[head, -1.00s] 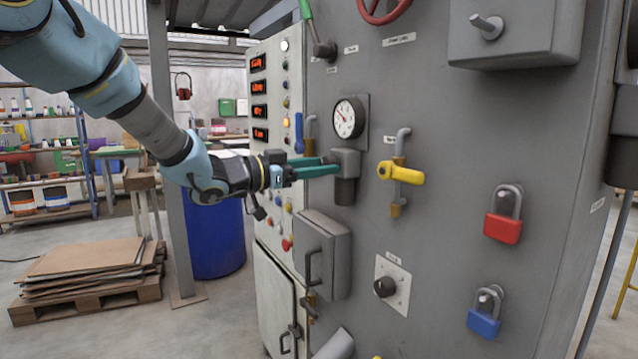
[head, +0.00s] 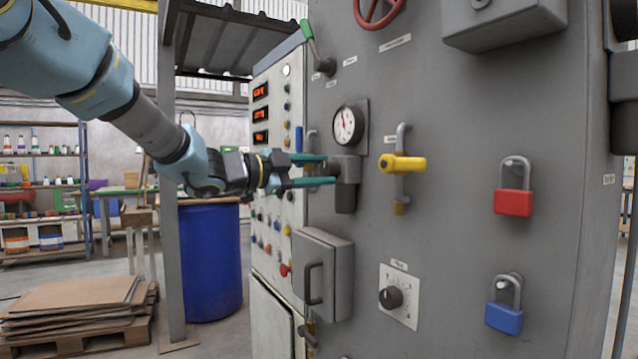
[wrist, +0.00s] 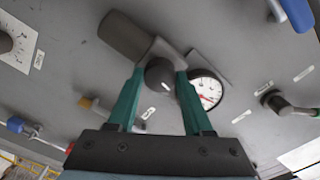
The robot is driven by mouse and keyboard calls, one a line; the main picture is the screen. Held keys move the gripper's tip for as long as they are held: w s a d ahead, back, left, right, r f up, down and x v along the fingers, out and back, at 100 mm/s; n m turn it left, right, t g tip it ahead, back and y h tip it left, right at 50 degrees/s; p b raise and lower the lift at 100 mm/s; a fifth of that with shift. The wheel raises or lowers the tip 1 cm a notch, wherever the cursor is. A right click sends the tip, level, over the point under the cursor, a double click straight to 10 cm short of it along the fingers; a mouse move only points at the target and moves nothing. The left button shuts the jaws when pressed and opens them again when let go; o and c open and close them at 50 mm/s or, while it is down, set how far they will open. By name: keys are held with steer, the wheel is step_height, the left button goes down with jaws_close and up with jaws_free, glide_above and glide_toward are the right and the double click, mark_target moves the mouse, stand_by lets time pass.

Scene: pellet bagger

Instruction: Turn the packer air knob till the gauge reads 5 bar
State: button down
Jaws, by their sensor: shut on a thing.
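The packer air regulator (head: 346,185) is a grey body on the panel with a dark cylinder hanging below it. Its round dark knob (wrist: 161,76) faces out and sits between the green fingers of my gripper (head: 328,171) in the wrist view. My gripper is shut on the knob, one finger on each side. The round white gauge (head: 348,125) is just above the regulator. It also shows in the wrist view (wrist: 206,91), partly behind a finger, with a red needle. The scale is too small to read a value.
A yellow-handled valve (head: 402,163) is right of the regulator, with red (head: 513,203) and blue (head: 504,319) padlocks further right. A grey box with a handle (head: 324,275) juts out below. A rotary switch (head: 391,297) is lower right. A blue drum (head: 209,262) stands behind my arm.

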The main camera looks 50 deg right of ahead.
steer(key=shift+m+b, duration=0.3)
steer(key=shift+m, duration=0.2)
steer(key=shift+c, duration=1.5)
jaws_free()
steer(key=shift+a, duration=0.1)
steer(key=b+v, duration=0.1)
steer(key=v, duration=0.9)
steer(key=shift+a+b, duration=0.3)
steer(key=shift+w, duration=0.15)
